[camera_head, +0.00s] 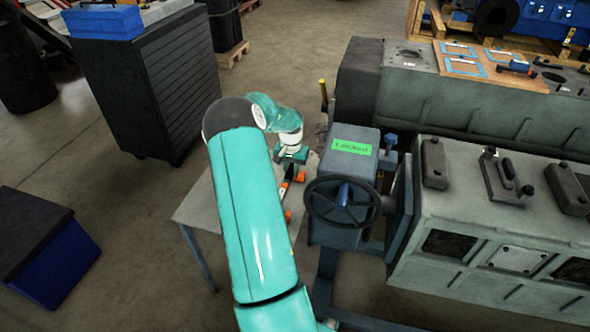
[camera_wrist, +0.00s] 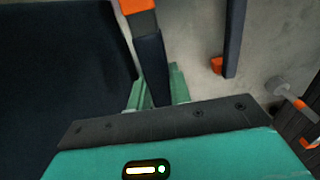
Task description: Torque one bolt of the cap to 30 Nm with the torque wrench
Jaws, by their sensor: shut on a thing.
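My gripper (camera_head: 292,158) is at the end of the teal arm, over the small grey table left of the handwheel. In the wrist view my gripper (camera_wrist: 157,88) is shut on a dark handle with an orange end, which looks like the torque wrench (camera_wrist: 152,58). In the head view the wrench (camera_head: 286,186) shows as a dark and orange bar below the gripper. I cannot tell if it touches the table. Its head is not clear. I cannot make out which part is the cap or its bolts.
The grey table (camera_head: 195,212) holds other orange-marked tools; one dark bar (camera_wrist: 235,40) lies right of the gripper. A stand with a handwheel (camera_head: 342,203) and green label is close right, joined to the grey engine block (camera_head: 500,225). A dark cabinet (camera_head: 135,85) stands behind left.

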